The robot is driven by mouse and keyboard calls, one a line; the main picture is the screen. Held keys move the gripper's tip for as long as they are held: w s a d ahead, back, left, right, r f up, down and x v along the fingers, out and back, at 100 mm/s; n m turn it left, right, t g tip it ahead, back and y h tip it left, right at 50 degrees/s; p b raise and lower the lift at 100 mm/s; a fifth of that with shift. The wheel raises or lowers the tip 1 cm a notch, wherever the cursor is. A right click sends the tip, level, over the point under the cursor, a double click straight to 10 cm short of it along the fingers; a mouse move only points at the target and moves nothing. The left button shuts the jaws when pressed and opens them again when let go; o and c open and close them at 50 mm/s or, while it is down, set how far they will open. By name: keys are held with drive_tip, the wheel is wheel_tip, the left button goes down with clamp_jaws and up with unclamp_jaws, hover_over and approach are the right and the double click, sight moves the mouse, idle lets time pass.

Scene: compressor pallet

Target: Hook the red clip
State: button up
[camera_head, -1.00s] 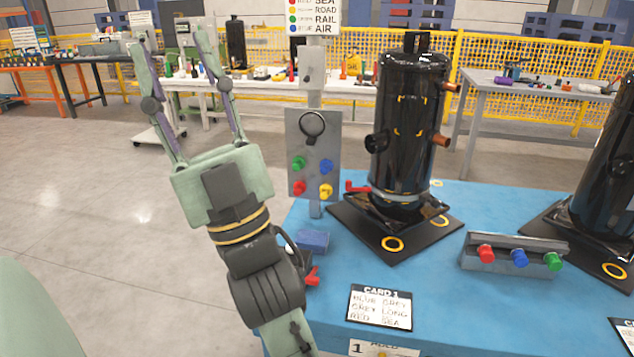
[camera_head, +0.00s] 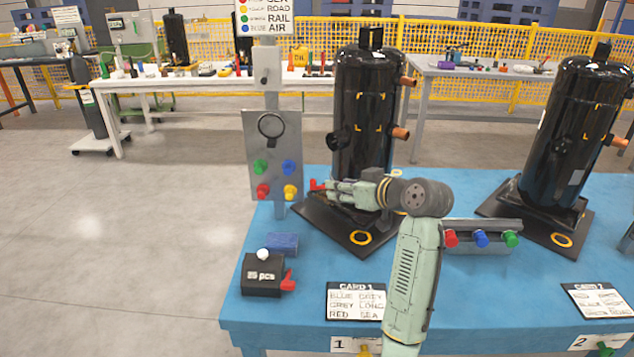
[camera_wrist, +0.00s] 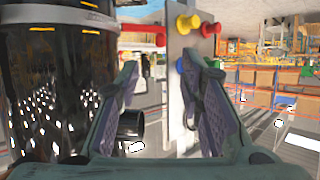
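A red clip (camera_head: 318,185) sticks out to the left from the silver band low on the first black compressor (camera_head: 362,110). In the wrist view the red clip (camera_wrist: 147,34) shows above and beyond my fingertips, beside the grey band (camera_wrist: 62,14). My gripper (camera_head: 335,190) reaches left across the front of the compressor's base, its tips close to the clip. In the wrist view my gripper (camera_wrist: 160,72) has its two fingers apart with nothing held between them. Whether a finger touches the clip I cannot tell. My arm hides part of the band.
A grey panel (camera_head: 254,150) with coloured knobs stands just left of the compressor. A black box (camera_head: 262,276) with a red part and a blue block (camera_head: 282,242) lie at the table's left. A grey rail (camera_head: 480,226) with coloured knobs is on the right.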

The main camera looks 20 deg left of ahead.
sight(315, 183)
drive_tip(key=p+x, duration=0.2)
drive_tip(key=x, duration=0.8)
drive_tip(key=shift+w+a+f+p, duration=0.1)
drive_tip(key=shift+a+f+p, duration=0.1)
drive_tip(key=shift+a+p, duration=0.1)
drive_tip(key=shift+c, duration=0.5)
clamp_jaws()
